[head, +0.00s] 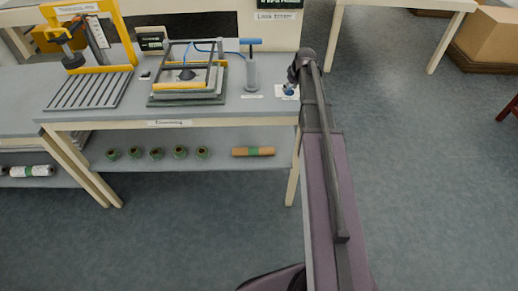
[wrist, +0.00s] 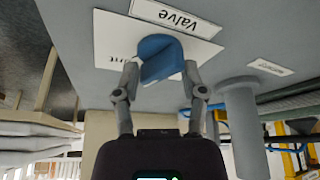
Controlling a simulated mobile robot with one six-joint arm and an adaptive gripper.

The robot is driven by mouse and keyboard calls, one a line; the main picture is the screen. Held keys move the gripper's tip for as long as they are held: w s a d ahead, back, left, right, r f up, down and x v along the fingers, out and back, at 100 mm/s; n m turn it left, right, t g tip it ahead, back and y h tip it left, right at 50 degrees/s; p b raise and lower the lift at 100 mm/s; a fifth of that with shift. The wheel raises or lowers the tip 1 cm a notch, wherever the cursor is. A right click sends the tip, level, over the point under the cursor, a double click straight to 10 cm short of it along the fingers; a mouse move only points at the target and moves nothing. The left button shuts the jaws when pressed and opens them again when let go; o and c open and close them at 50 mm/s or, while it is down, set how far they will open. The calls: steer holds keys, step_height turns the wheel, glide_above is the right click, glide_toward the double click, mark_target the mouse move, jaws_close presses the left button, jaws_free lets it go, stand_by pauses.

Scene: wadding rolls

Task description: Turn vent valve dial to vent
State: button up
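The blue vent valve dial (wrist: 160,57) stands on a white plate (wrist: 107,41) on the grey bench top. The wrist view is upside down, and a "Valve" label (wrist: 176,17) shows beyond the dial. Lettering ending in "nt" shows at the plate's left, partly hidden. My gripper (wrist: 160,70) has one finger on each side of the dial and appears shut on it. In the head view the dial (head: 289,91) is a small blue spot at the bench's right end, under my arm's end. Which mark the dial points to cannot be told.
A grey cylinder with a blue handle (head: 252,72) stands just left of the dial. A framed press (head: 188,78) with a blue hose and a yellow-framed station (head: 88,60) are farther left. Green rolls and a brown roll (head: 253,151) lie on the lower shelf.

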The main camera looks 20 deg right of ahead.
steer(key=shift+n+y, duration=0.5)
steer(key=shift+n, duration=0.7)
steer(key=shift+r+n, duration=0.15)
steer(key=shift+n, duration=0.15)
steer(key=w+p+v, duration=0.1)
steer(key=p+v, duration=1.2)
steer(key=v, duration=0.1)
steer(key=s+a+f+m+g+b, duration=0.2)
steer(key=s+a+f+b, duration=0.6)
steer(key=a+f+b, duration=0.1)
steer(key=s+a+f+m+g+h+b, duration=0.1)
steer(key=s+a+f+m+g+b, duration=0.1)
steer(key=s+a+f+b, duration=0.7)
steer(key=a+f, duration=0.2)
steer(key=a, duration=0.2)
steer(key=shift+s+a+b, duration=0.2)
steer(key=shift+a+b, duration=0.05)
steer(key=shift+b, duration=0.1)
steer(key=shift+m+g+h, duration=0.3)
steer(key=shift+m+h, duration=0.1)
steer(key=shift+m, duration=0.1)
steer(key=shift+s+a, duration=0.6)
steer(key=shift+s, duration=0.35)
steer(key=shift+s+a, duration=0.6)
steer(key=shift+s, duration=0.35)
steer(key=shift+o, duration=0.3)
